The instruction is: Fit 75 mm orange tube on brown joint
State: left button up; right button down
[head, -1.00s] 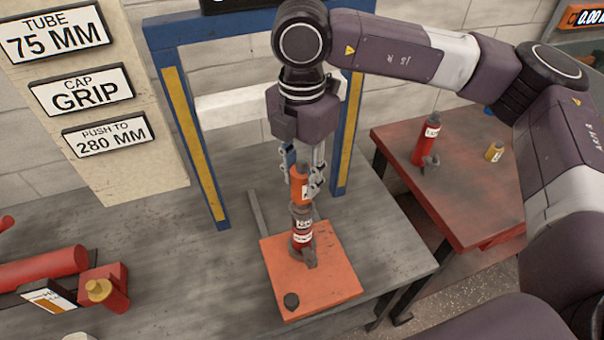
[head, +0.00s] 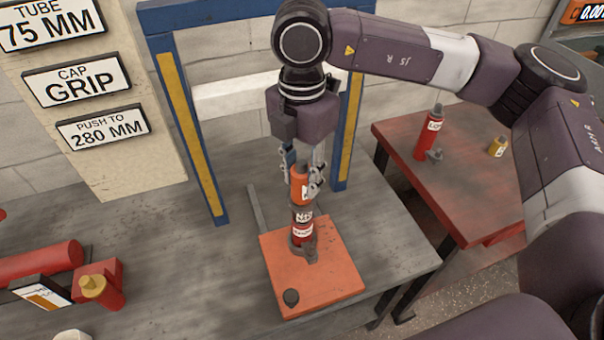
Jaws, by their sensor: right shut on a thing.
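My right gripper (head: 305,176) is shut on the orange tube (head: 300,196), which stands upright over the orange-red base plate (head: 330,275). Directly under the tube is the dark brown joint (head: 302,210), on top of a red labelled piece (head: 302,233) held in a grey clamp at the plate. The tube's lower end is in line with the joint and seems to meet it. How far it sits on the joint I cannot tell. The fingers hide part of the tube. My left gripper is not in view.
A blue frame (head: 195,130) with yellow strips stands behind the stack. A red side table (head: 455,190) at right holds a red bottle (head: 431,138) and a small yellow piece (head: 498,147). A red cylinder (head: 45,265) lies at left. Signs (head: 75,80) read tube 75 MM, cap GRIP, push to 280 MM.

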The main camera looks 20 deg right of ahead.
jog(key=shift+f, duration=0.25)
jog(key=c, duration=1.4)
grip_release()
notch_tip(320, 180, up, 12)
jog(key=shift+r, duration=0.1)
